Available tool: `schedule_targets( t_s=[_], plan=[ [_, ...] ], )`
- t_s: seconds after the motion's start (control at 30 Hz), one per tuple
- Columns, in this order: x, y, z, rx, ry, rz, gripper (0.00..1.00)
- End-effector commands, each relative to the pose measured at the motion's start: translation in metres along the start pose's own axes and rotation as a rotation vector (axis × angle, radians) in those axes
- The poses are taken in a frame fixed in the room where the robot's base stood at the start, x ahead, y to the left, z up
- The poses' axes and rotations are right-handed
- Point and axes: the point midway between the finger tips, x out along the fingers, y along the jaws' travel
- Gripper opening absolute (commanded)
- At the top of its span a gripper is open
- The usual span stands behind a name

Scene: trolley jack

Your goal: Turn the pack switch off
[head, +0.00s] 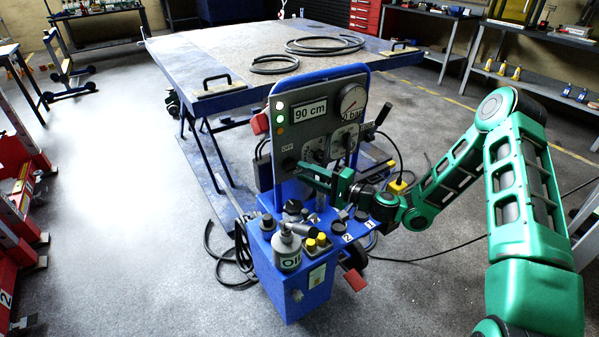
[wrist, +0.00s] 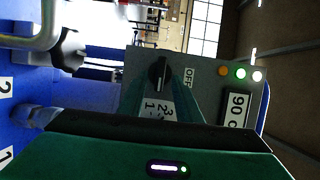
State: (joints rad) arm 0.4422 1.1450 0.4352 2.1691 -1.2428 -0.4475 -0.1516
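The pack switch is a black rotary knob (wrist: 158,74) on the grey panel (wrist: 205,75). In the wrist view, the OFF label (wrist: 188,76) is to its right, and the numbers 1, 2 and 3 (wrist: 158,106) are below it. Its bar stands upright in that picture, not lined up with OFF. In the head view the knob (head: 289,163) sits low on the panel's left, under OFF. My gripper (head: 303,168) is just in front of it. The fingers (wrist: 160,93) look apart, one on each side of the knob's lower side; contact cannot be told.
Panel lights (wrist: 240,73) are lit orange, green and white. A 90 cm display (head: 310,111), a gauge (head: 352,101) and other knobs share the panel. On the blue cart (head: 283,285) stand an oil bottle (head: 287,251) and several knobs.

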Motion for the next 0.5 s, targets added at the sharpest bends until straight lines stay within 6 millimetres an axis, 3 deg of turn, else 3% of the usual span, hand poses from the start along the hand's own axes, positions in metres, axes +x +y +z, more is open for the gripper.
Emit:
schedule_targets(
  t_s=[0.2, 0.5],
  plan=[
    [0.023, 0.0, 0.0, -0.002, -0.001, 0.001, 0.31],
    [0.028, 0.0, 0.0, 0.0, 0.0, 0.001, 0.31]
  ],
)
